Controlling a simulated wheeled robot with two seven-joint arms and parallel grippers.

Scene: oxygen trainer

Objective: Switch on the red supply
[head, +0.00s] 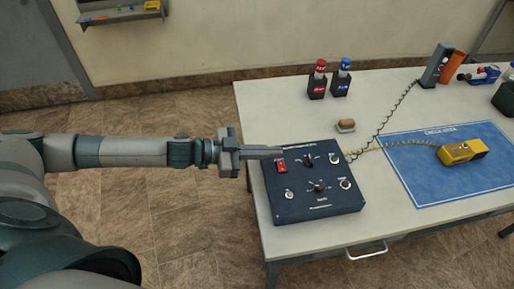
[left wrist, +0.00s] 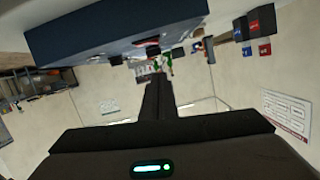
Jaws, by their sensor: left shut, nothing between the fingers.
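A dark blue control box (head: 318,203) with knobs, buttons and a red rocker switch (head: 282,166) stands on the table's left part. The switch is at the box's upper left; its position is too small to read. My left gripper (head: 280,153) is shut and empty. Its tips are close to the switch, just behind it in the head view; I cannot tell whether they touch anything. In the left wrist view the shut fingers (left wrist: 158,95) point towards the box (left wrist: 110,30), which shows upside down along the top. My right gripper is not in view.
Red-capped (head: 319,80) and blue-capped (head: 342,78) bottles in dark holders stand behind the box. A small brown-topped block (head: 345,126) lies nearer. Right of the box is a blue mat (head: 420,185) with a yellow device (head: 462,152) and its coiled cord.

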